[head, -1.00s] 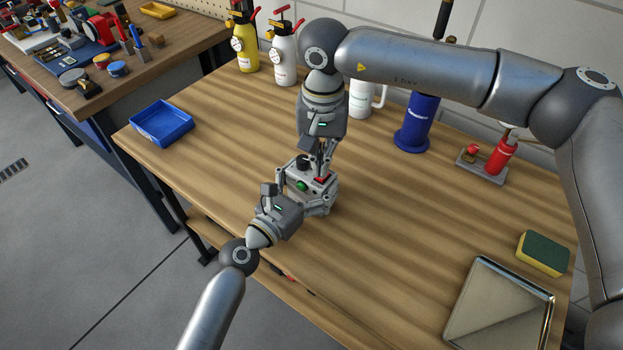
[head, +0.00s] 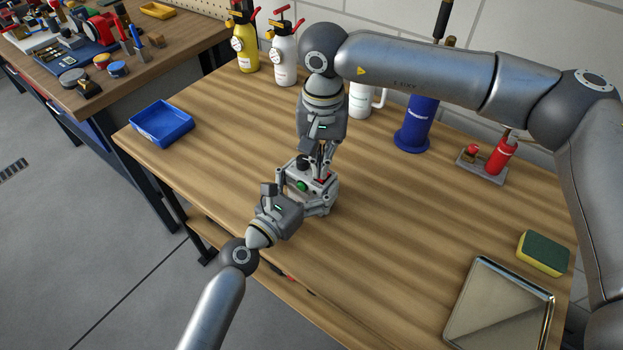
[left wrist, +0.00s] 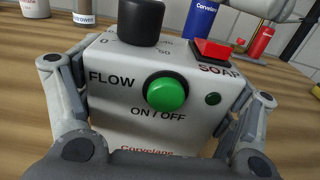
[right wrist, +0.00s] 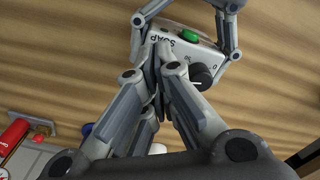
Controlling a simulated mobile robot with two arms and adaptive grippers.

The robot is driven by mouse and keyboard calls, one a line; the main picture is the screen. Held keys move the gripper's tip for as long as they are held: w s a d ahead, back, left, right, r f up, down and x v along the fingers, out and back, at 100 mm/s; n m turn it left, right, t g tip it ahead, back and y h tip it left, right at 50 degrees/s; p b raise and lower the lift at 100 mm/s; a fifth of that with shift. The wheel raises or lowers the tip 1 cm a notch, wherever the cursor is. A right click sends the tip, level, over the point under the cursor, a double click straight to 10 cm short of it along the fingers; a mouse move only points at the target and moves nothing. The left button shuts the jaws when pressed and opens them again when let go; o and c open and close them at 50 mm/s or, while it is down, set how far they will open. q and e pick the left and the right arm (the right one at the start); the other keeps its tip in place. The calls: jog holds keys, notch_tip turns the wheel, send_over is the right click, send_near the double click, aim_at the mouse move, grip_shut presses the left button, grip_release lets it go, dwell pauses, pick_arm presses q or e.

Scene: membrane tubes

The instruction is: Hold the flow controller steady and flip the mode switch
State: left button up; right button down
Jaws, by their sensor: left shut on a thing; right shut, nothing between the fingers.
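The flow controller (head: 325,195) is a white box on the wooden table. In the left wrist view its face (left wrist: 115,112) shows a black knob (left wrist: 141,20), a green ON/OFF button (left wrist: 166,93), a red switch (left wrist: 212,49) by the word SOAP and a small dark green lamp (left wrist: 213,98). My left gripper (head: 307,198) is shut on the controller, one finger along each side. My right gripper (head: 322,174) points down, shut and empty, over the switch end. In the right wrist view its fingertips (right wrist: 154,42) are beside the SOAP label and hide the switch; contact is unclear.
A blue tray (head: 162,123) lies at the left. Yellow (head: 246,45) and white (head: 285,58) bottles, a mug (head: 361,100) and a blue cylinder (head: 416,125) stand behind. A sponge (head: 543,252) and a metal tray (head: 500,305) are at the right. The table between is clear.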

jog(key=shift+f, duration=1.3)
dwell(1.0)
jog(key=shift+r, duration=3.55)
pick_arm(q)
jog(key=o, duration=1.1)
